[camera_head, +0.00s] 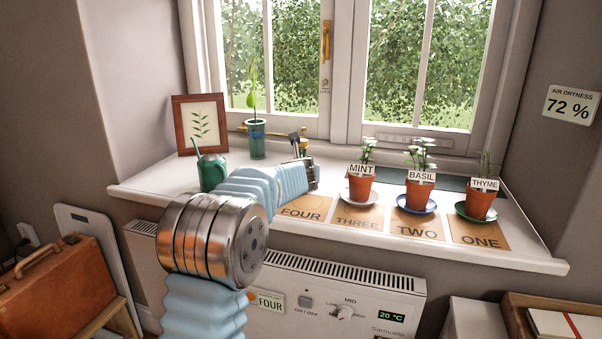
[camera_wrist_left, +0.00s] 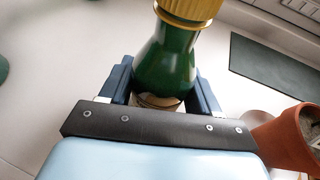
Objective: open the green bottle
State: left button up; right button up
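The green bottle (camera_wrist_left: 165,62) stands between the two fingers of my left gripper (camera_wrist_left: 162,88) in the left wrist view. It has a ribbed gold cap (camera_wrist_left: 188,10) on its neck, and part of a pale label shows low down. The fingers lie against both sides of the bottle with no clear gap. In the head view, my left gripper (camera_head: 305,160) is over the windowsill behind the FOUR card, and a small gold cap shows beside it; most of the bottle is hidden there. My right gripper is not in view.
Mint (camera_head: 360,188), basil (camera_head: 419,195) and thyme (camera_head: 479,204) pots stand to the right. A heater (camera_head: 330,290) is below.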

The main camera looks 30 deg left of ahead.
pick_arm(q)
jog(key=c, duration=0.7)
jog(key=shift+r, duration=0.1)
jog(key=shift+r, duration=0.25)
notch_tip(320, 180, up, 2)
jog(key=shift+r+p, duration=0.2)
jog(key=shift+p, duration=0.9)
jog(key=s+d+r, duration=0.8)
jog(key=d+r, duration=0.2)
jog(key=d, duration=0.1)
jog(key=shift+s+d, duration=0.15)
